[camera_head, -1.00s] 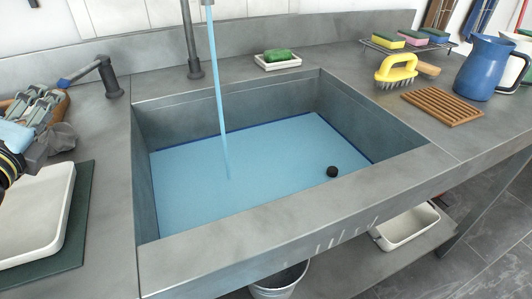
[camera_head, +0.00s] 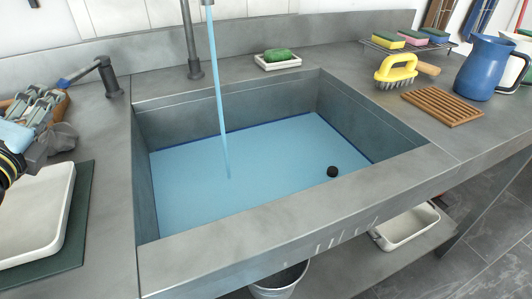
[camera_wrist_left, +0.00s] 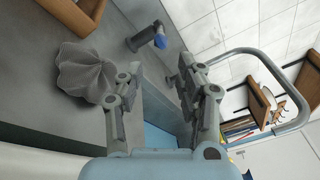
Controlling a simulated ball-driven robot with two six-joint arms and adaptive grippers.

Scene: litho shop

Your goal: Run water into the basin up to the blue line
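The basin (camera_head: 290,223) is a grey sink set in the counter, with pale blue water (camera_head: 255,175) in it. A dark blue line (camera_head: 190,141) shows along the back and right walls, right at the water's edge. A stream (camera_head: 219,100) runs from the spout (camera_head: 193,65) into the water. A dark lever tap (camera_head: 107,75) with a blue tip (camera_head: 66,81) stands left of the basin. It also shows in the left wrist view (camera_wrist_left: 146,37). My left gripper (camera_head: 42,100) is just short of the blue tip, fingers apart and empty (camera_wrist_left: 150,85). My right gripper is not in view.
A small black ball (camera_head: 332,171) is at the water's right side. A soap dish (camera_head: 278,63), yellow brush (camera_head: 396,69), wooden slatted rack (camera_head: 442,107) and blue jug (camera_head: 486,66) stand on the counter. A white tray (camera_head: 35,215) lies below my left gripper. A bucket (camera_head: 278,284) stands under the counter.

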